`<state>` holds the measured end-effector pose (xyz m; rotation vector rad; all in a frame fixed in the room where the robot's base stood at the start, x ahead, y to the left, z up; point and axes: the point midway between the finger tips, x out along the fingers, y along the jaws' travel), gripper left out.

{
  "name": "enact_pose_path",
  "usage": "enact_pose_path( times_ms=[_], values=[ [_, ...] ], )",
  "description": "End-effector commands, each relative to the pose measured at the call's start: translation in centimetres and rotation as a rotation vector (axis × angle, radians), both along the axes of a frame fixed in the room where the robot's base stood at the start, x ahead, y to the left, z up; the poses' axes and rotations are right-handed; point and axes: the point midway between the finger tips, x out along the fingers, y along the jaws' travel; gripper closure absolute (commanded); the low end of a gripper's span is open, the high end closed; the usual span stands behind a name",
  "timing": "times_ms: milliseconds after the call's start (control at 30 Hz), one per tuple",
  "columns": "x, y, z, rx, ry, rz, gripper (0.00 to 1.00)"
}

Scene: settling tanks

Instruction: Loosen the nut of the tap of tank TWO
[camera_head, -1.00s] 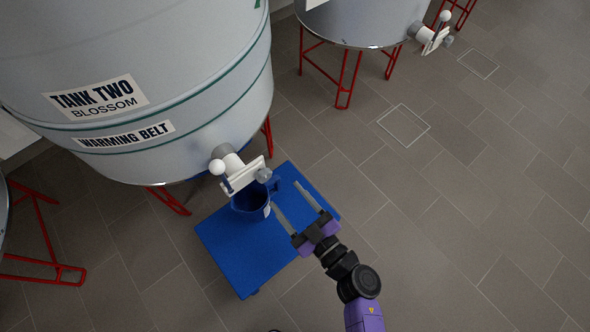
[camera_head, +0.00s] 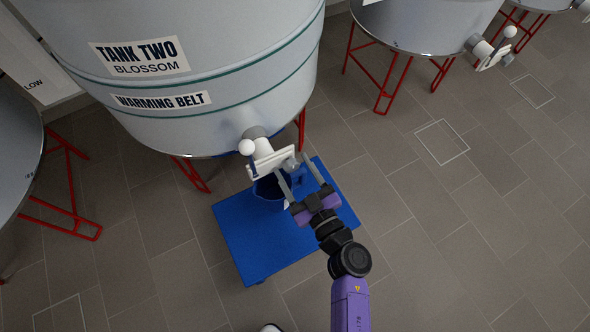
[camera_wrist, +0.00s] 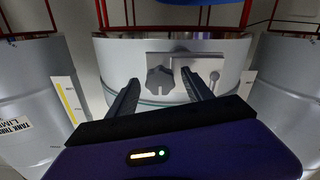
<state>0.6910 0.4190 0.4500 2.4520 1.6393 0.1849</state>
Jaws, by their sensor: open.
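Tank TWO (camera_head: 215,66) is the pale tank labelled "TANK TWO BLOSSOM" in the head view. Its tap (camera_head: 270,162) is white, with a white ball-ended lever (camera_head: 246,147) at the left. The grey lobed nut (camera_head: 289,164) sits at the tap's outer right side; it also shows in the wrist view (camera_wrist: 160,81). My gripper (camera_head: 295,164) is open and empty, its fingers pointing at the tap. In the wrist view my gripper (camera_wrist: 160,77) has the nut framed between its fingertips. I cannot tell whether the fingers reach around it or stop just short.
A dark blue jug (camera_head: 268,189) stands under the tap on a blue stand (camera_head: 240,238), partly hidden by the tap and my gripper. Red tank legs (camera_head: 191,174) stand behind. Another tank with a similar tap (camera_head: 485,50) is at upper right. The tiled floor at right is clear.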

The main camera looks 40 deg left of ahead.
Motion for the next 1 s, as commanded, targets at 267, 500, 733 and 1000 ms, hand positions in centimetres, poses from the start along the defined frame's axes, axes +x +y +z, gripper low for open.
enact_pose_path(
  times_ms=[267,500,733,1000],
  values=[
    [-0.01,-0.02,0.01,0.000,0.000,0.000,0.61],
    [-0.03,-0.03,0.01,0.000,0.000,0.000,1.00],
    [-0.04,-0.04,0.04,-0.009,-0.021,0.000,1.00],
    [0.03,-0.10,0.14,-0.062,-0.148,-0.002,1.00]
  ],
)
